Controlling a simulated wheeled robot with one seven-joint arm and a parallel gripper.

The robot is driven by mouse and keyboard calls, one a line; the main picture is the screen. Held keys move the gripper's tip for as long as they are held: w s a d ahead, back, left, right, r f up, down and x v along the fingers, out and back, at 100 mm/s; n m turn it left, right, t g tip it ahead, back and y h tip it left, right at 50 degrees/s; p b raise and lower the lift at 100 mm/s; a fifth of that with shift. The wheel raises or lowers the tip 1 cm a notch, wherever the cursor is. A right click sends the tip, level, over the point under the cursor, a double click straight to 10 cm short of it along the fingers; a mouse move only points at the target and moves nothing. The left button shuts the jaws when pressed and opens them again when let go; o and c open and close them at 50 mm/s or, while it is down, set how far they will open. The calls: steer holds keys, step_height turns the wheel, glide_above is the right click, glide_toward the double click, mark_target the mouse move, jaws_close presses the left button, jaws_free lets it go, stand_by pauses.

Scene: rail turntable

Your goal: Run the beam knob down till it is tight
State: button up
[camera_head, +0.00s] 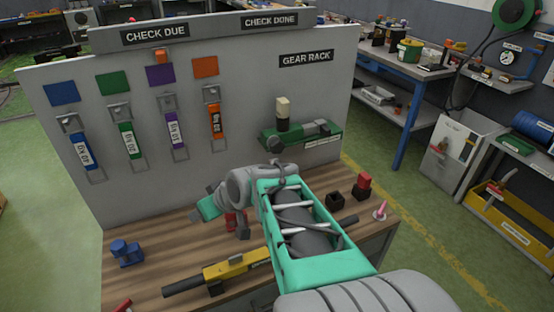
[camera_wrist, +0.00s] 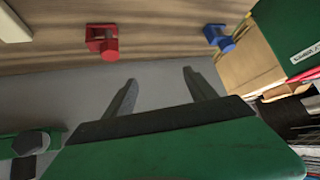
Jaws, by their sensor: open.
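I cannot tell for certain which part is the beam knob. A green device (camera_head: 313,133) sits on the board under the GEAR RACK sign, with a dark round knob (camera_head: 275,145) at its left end. In the wrist view a dark hexagonal knob (camera_wrist: 30,142) shows on a green part at the lower left. A yellow-bodied dark bar (camera_head: 237,266) lies on the bench, partly hidden by my arm. My gripper (camera_wrist: 159,78) is open and empty in front of the grey board, apart from these things. Its fingertips are hard to see in the head view.
A red clamp-like piece (camera_head: 231,222) and a blue one (camera_head: 126,252) stand on the wooden bench. Coloured tags (camera_head: 127,140) hang on the board. A black cup (camera_head: 335,200), a red block (camera_head: 363,186) and a pink cone (camera_head: 380,211) stand at the bench's right.

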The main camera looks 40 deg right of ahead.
steer(key=w+d+f+m+t+b, duration=0.1)
steer(key=w+d+f+t+b, duration=0.15)
steer(key=d, duration=0.45)
steer(key=m+t+h+b, duration=0.3)
steer(key=m+t+h, duration=0.2)
steer(key=t+h, duration=0.15)
glide_toward(279, 148)
steer(key=w, duration=0.2)
steer(key=p+x, duration=0.2)
steer(key=x, duration=0.5)
steer(key=shift+d, duration=0.15)
steer(key=shift+w+d, duration=0.1)
steer(key=shift+w, duration=0.1)
steer(key=shift+c, duration=0.4)
steer(key=c, duration=1.2)
